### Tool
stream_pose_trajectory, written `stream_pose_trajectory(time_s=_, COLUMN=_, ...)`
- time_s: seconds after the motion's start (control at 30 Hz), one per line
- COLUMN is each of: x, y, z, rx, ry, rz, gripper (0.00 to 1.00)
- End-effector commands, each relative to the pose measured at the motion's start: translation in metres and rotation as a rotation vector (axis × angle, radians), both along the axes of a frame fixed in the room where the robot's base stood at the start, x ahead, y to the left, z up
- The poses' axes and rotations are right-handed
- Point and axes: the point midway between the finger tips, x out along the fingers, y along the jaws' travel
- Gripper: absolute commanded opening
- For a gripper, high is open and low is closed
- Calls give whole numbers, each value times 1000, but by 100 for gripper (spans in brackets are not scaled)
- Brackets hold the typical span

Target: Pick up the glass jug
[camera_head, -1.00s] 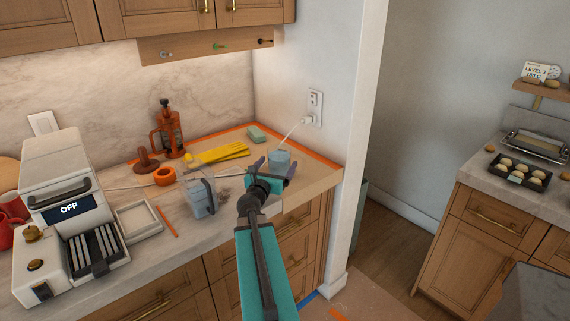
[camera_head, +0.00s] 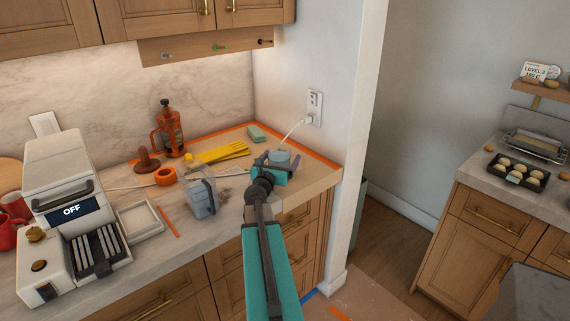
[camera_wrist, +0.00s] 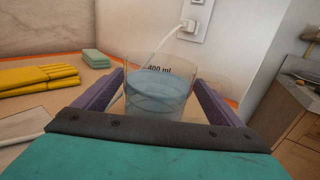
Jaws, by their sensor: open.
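A clear glass vessel (camera_wrist: 158,88) with bluish liquid and a "400 ml" mark stands upright between my gripper's two purple fingers (camera_wrist: 158,93) in the wrist view. A gap shows beside the left finger; contact on the right is unclear. In the head view the vessel (camera_head: 282,156) is near the counter's right end, partly hidden by my open gripper (camera_head: 279,163). A second clear jug (camera_head: 202,194) with a grey handle stands to the left of my gripper. I cannot tell from looks alone which one is the glass jug.
Yellow gloves (camera_head: 222,153) and a green sponge (camera_head: 257,133) lie behind and left of the gripper. A white cable runs to the wall outlet (camera_head: 314,107). The wall is close on the right.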

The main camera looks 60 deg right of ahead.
Motion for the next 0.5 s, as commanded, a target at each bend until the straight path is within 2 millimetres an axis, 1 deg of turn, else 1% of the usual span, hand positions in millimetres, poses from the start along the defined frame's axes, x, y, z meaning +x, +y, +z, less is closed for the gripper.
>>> stream_pose_trajectory(time_s=0.23, x=0, y=0, z=0, rx=0, ry=0, rz=0, gripper=90)
stream_pose_trajectory(time_s=0.27, x=0, y=0, z=0, rx=0, ry=0, rz=0, gripper=87)
stream_pose_trajectory(time_s=0.5, x=0, y=0, z=0, rx=0, ry=0, rz=-1, gripper=46)
